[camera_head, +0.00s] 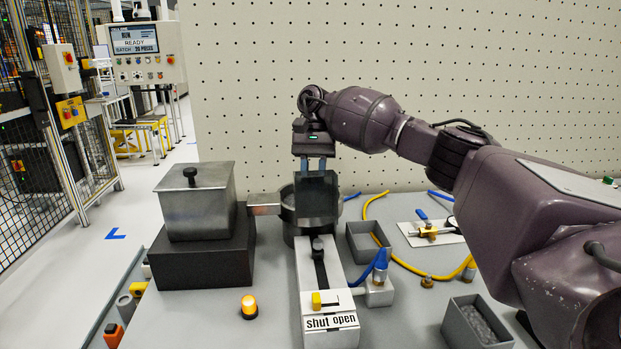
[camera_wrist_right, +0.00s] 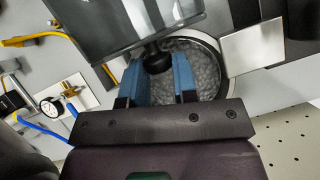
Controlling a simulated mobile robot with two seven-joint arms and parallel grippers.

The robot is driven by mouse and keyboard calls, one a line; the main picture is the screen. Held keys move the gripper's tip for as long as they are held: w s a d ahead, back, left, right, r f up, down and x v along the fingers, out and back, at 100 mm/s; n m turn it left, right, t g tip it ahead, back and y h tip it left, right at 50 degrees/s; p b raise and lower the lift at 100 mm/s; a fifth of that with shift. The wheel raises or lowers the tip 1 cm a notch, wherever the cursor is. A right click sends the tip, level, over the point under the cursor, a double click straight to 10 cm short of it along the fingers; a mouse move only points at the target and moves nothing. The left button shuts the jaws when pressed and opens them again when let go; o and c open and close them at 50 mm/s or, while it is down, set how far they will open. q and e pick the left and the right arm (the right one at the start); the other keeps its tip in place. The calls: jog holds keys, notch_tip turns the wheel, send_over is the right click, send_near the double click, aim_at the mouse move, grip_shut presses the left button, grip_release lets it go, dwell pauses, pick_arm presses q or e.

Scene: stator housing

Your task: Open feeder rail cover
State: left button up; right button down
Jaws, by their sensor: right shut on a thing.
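The feeder rail cover (camera_head: 317,197) is a dark, see-through panel. In the head view it stands steeply raised at the far end of the white feeder rail (camera_head: 309,268), in front of the round feeder bowl (camera_head: 288,215). My right gripper (camera_head: 315,165) comes down from above at its top edge. In the right wrist view the blue fingers (camera_wrist_right: 156,82) are closed on the cover's black knob (camera_wrist_right: 157,62), and the dark cover (camera_wrist_right: 115,25) fills the upper part. My left gripper is not in view.
A lidded metal bin (camera_head: 196,205) stands on a black block at left. Grey parts bins (camera_head: 370,243) and (camera_head: 476,322), yellow and blue hoses, and a gauge plate (camera_head: 430,228) lie at right. A yellow slider (camera_head: 317,300) sits by the "shut open" label. An amber lamp (camera_head: 249,307) is at front left.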

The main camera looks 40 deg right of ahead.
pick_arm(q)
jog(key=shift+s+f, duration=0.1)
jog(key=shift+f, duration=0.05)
pick_arm(e)
jog(key=shift+a+f, duration=0.2)
jog(key=shift+f, duration=0.45)
jog(key=c, duration=1.3)
grip_release()
jog(key=o, duration=0.4)
jog(key=shift+w+a+r, duration=0.1)
jog(key=shift+w, duration=0.05)
jog(key=shift+r, duration=0.3)
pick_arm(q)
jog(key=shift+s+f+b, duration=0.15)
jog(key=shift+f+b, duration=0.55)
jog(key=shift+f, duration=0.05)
pick_arm(e)
jog(key=v, duration=1)
jog(key=shift+w+d+r, duration=0.1)
jog(key=shift+d, duration=0.15)
jog(key=shift+r, duration=0.1)
